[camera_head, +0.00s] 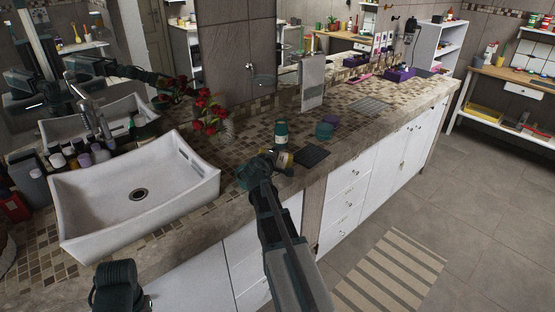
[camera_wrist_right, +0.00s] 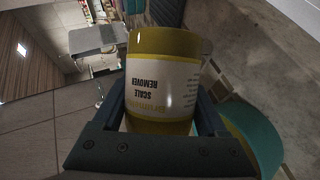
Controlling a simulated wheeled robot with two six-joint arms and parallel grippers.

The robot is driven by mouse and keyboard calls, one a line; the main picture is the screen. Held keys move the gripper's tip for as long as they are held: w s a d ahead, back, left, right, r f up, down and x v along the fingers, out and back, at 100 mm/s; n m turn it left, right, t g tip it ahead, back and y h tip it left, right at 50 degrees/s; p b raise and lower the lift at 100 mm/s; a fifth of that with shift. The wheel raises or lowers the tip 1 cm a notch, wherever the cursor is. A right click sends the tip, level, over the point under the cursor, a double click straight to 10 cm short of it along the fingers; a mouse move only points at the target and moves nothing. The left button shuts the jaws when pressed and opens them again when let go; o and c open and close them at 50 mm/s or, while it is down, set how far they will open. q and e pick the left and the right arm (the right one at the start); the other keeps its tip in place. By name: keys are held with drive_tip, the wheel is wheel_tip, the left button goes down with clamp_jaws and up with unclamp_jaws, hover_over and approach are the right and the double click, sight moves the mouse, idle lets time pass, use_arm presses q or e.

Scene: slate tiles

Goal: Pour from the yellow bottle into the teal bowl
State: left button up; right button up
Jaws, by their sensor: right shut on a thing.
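The yellow bottle (camera_wrist_right: 163,85) has a white label reading "SCALE REMOVER", upside down in the right wrist view. My right gripper (camera_head: 270,160) is shut on it, with a finger on each side. In the head view only a small part of the bottle (camera_head: 286,159) shows beyond the gripper, above the counter; its tilt is hard to tell. A small teal vessel (camera_head: 323,131), seemingly the teal bowl, stands on the counter behind and right of the gripper. A teal curved surface (camera_wrist_right: 257,142) shows at the lower right of the wrist view.
A teal-topped container (camera_head: 281,132) stands close behind the right gripper. Red flowers (camera_head: 209,113) and a white sink (camera_head: 135,190) are to the left. A towel stand (camera_head: 313,80) is behind. The counter's front edge runs below the gripper.

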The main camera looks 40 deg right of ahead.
drive_tip(key=shift+w+r+n+h, duration=0.1)
drive_tip(key=shift+r+n+h, duration=0.55)
drive_tip(key=shift+n, duration=0.25)
drive_tip(key=shift+a, duration=0.1)
drive_tip(key=shift+r, duration=0.15)
drive_tip(key=r+m+y+p, duration=0.1)
drive_tip(key=m+p, duration=0.1)
drive_tip(key=p, duration=0.1)
drive_tip(key=shift+r+y, duration=0.15)
drive_tip(key=shift+y, duration=0.2)
drive_tip(key=shift+m+p, duration=0.4)
drive_tip(key=shift+p, duration=0.1)
drive_tip(key=shift+m+t+y, duration=0.4)
drive_tip(key=shift+y, duration=0.1)
